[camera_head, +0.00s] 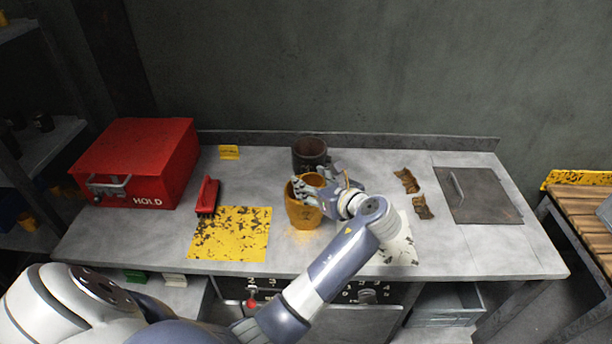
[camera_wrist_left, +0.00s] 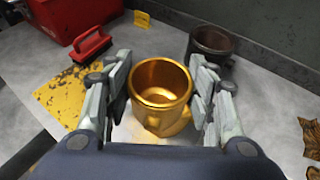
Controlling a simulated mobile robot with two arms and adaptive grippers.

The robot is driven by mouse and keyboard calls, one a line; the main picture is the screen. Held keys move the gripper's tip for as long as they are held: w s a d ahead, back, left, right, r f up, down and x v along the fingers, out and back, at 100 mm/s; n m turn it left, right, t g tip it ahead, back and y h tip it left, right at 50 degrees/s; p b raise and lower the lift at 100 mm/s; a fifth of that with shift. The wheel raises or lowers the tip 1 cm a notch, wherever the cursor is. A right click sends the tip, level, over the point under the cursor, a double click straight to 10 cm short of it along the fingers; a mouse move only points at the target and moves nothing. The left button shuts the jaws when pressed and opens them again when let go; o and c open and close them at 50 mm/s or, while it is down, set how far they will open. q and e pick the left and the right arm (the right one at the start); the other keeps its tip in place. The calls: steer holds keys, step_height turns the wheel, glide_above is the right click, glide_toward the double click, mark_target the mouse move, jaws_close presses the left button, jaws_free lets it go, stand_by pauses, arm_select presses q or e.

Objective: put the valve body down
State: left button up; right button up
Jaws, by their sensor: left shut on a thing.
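The valve body (camera_head: 301,214) is a golden, cup-shaped piece with an open top, upright near the middle of the bench. It also shows in the left wrist view (camera_wrist_left: 160,84), between the two sets of fingers. My left gripper (camera_head: 318,188) reaches over it from the right side and is shut on it. In the left wrist view, my left gripper (camera_wrist_left: 158,72) has fingers on both sides of the valve body. I cannot tell whether its base touches the bench. My right gripper is not in view.
A dark cup-shaped piece (camera_head: 309,152) stands just behind. A yellow worn plate (camera_head: 230,236), red brush (camera_head: 207,195) and red HOLD box (camera_head: 140,160) lie left. A pale worn plate (camera_head: 402,246) is partly behind my arm. Rusty scraps (camera_head: 422,207) and a grey panel (camera_head: 485,199) are right.

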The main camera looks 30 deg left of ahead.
mark_target(306, 180)
arm_select(q)
steer(key=w+a+f+p, duration=0.1)
steer(key=w+a+f, duration=0.1)
steer(key=w+a+f+p, duration=0.1)
steer(key=w+a+f, duration=0.1)
steer(key=a, duration=0.1)
steer(key=shift+w, duration=0.35)
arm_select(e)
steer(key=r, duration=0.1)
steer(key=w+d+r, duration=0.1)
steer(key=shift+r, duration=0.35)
arm_select(q)
steer(key=shift+f, duration=0.6)
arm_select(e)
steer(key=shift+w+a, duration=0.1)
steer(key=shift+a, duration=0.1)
arm_select(q)
steer(key=o, duration=1.3)
steer(key=shift+c, duration=0.2)
steer(key=shift+o, duration=0.5)
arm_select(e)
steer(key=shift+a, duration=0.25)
